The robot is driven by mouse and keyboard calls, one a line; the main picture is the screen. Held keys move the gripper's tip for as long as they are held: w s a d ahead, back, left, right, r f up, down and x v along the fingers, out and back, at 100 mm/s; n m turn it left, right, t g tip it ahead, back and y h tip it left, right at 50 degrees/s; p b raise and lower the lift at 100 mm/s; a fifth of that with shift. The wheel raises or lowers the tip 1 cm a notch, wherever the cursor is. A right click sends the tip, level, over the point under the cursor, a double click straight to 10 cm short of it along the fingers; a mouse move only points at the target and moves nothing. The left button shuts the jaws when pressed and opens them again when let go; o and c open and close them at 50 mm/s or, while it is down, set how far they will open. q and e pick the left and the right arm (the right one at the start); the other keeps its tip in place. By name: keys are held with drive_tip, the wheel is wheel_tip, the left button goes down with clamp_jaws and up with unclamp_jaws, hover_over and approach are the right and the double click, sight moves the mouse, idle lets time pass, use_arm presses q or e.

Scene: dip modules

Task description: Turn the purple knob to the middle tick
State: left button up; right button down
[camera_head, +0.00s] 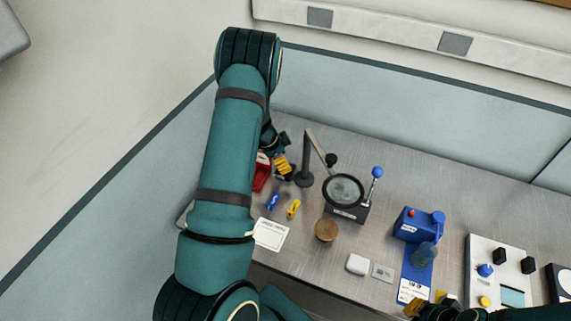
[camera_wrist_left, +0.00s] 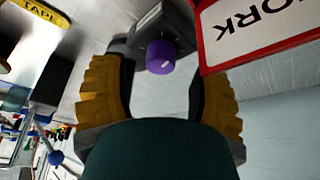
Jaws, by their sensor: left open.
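The purple knob (camera_wrist_left: 161,57) shows in the left wrist view, on a dark grey housing with a white scale plate (camera_wrist_left: 150,18). A white mark on the knob points toward the lower right of that view. The tick marks are too small to tell apart. My left gripper (camera_wrist_left: 160,76) is open, with its yellow-padded fingers on either side of the knob; I cannot tell whether they touch it. In the head view my left gripper (camera_head: 284,166) is at the back left of the bench, and the knob is hidden. My right gripper (camera_head: 428,304) is at the bottom edge, its jaws unclear.
A red-framed sign (camera_wrist_left: 255,30) stands close beside the knob. A magnifier on a stand (camera_head: 344,190) and a blue-tipped lever (camera_head: 376,173) are to the right of my left gripper. Blue and yellow clips (camera_head: 293,208) and a round wooden piece (camera_head: 326,230) lie in front.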

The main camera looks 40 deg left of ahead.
use_arm(q)
drive_tip(key=shift+x, duration=1.4)
drive_tip(key=shift+o, duration=0.2)
drive_tip(key=shift+r, duration=0.1)
clamp_jaws()
